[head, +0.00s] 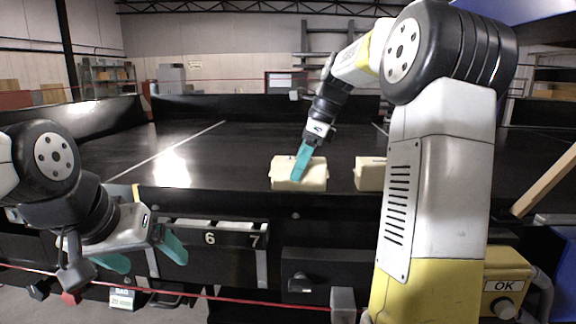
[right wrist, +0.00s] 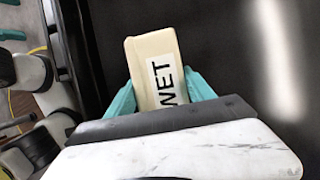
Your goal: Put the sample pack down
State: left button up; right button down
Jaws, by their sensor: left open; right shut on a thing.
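The sample pack (head: 284,174) is a cream block near the front edge of the black conveyor surface. My right gripper (head: 299,173) is shut on it from above, with a teal finger across its front. My left gripper (head: 150,255) is open and empty, low in front of the conveyor's front panel.
A second cream block (head: 369,174) lies just right of the held pack, partly hidden by my right arm. The black surface (head: 230,150) behind is clear. Numbered slots (head: 209,238) line the front below the edge. A red line crosses in front.

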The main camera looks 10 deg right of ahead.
jog(key=shift+c, duration=1.9)
grip_release()
jog(key=shift+f, duration=0.1)
jog(key=v, duration=1.2)
jog(key=s+a+f+n+t+h, duration=0.1)
jog(key=s+a+f+n+t, duration=0.1)
jog(key=s+f+n, duration=0.6)
jog(key=s+a+f+n+t+h, duration=0.1)
jog(key=s+a+f+n+t, duration=0.2)
jog(key=s+f+n, duration=0.6)
jog(key=s+a+n, duration=0.1)
jog(key=s+n, duration=0.3)
jog(key=s, duration=0.2)
jog(key=shift+a+n, duration=0.35)
jog(key=shift+n, duration=0.05)
